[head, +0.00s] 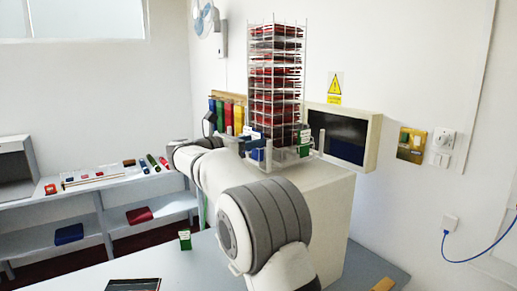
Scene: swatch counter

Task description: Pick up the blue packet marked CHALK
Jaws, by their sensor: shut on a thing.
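A small blue packet (257,154) shows at the front left of the white cabinet top, by the foot of the wire rack. Its marking is too small to read. The fingers are small and partly hidden by my own wrist, so the exact grip is hard to see.
A tall wire rack (275,30) of red items stands on the white cabinet (325,195), with a green packet (304,136) beside it. A dark-screened box (345,132) is to the right. Another green packet (185,240) stands on the grey counter (215,268).

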